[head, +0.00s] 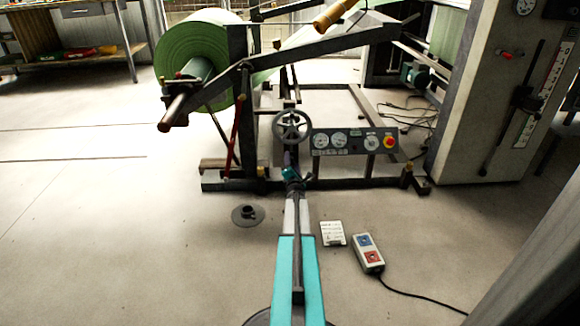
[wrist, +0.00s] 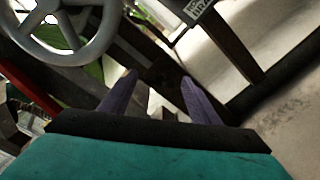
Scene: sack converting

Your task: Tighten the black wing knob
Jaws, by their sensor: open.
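My gripper (wrist: 158,90) is open in the wrist view, its two purple fingers apart with nothing visible held between them. A dark frame beam lies beyond the fingertips. In the head view my gripper (head: 291,168) is small, just below the grey handwheel (head: 292,126) and left of the gauge panel. The handwheel also shows at the upper left of the wrist view (wrist: 108,28). I cannot clearly make out a black wing knob. A dark fitting (head: 525,97) sits by the scale on the right cabinet, far from my gripper; its shape is unclear.
The gauge panel (head: 355,141) with a red button stands right of my gripper. A green roll (head: 190,52) hangs on the frame at left. The left floor is clear.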

